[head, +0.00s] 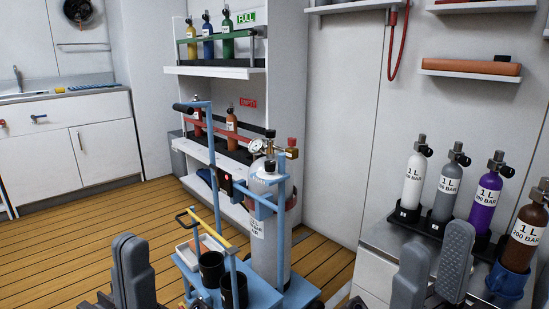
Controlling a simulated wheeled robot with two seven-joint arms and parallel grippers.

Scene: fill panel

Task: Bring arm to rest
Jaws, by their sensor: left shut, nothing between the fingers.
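My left gripper (130,250) stands upright at the bottom left of the head view. Its dark grey fingers are together, with nothing between them. My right gripper (436,246) is at the bottom right, in front of the side counter. Its two grey fingers stand apart, and I see nothing held between them. The lower parts of both grippers are cut off by the bottom edge.
A blue trolley (262,293) with a large grey cylinder (271,235) stands between my grippers. Small cylinders, including a purple one (484,203) and a brown one (524,240), stand close to my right gripper. Wooden floor (70,240) is free at left.

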